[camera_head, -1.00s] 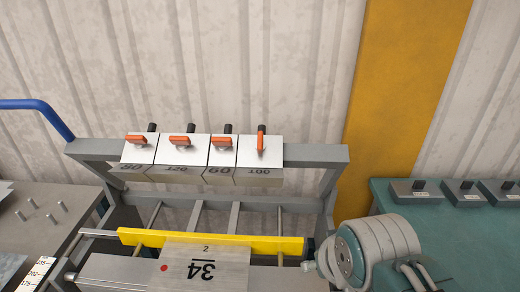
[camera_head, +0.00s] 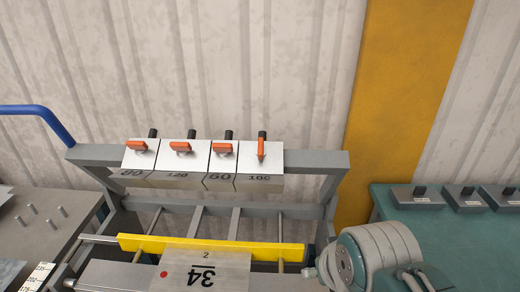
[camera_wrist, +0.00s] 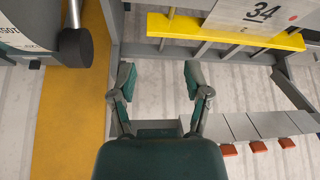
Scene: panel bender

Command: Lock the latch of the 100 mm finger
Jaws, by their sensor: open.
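The 100 mm finger (camera_head: 260,159) is the rightmost silver block on the grey beam in the head view. Its orange latch (camera_head: 261,148) points down the block, while the other latches lie crosswise. My gripper (camera_wrist: 160,78) is open and empty in the wrist view, its two green-padded jaws apart. The finger row shows at lower right there, beyond the gripper and not touched by it. The leftmost block (camera_wrist: 205,127) there appears to be the 100 finger; its latch is hidden behind my gripper body. My gripper is outside the head view.
The 80 (camera_head: 139,156), 120 (camera_head: 181,158) and 60 (camera_head: 223,158) fingers stand left of the 100. A yellow bar (camera_head: 212,247) and a sheet marked 34 (camera_head: 215,275) lie in front. A teal table (camera_head: 440,240) stands right, a grey table (camera_head: 60,240) left.

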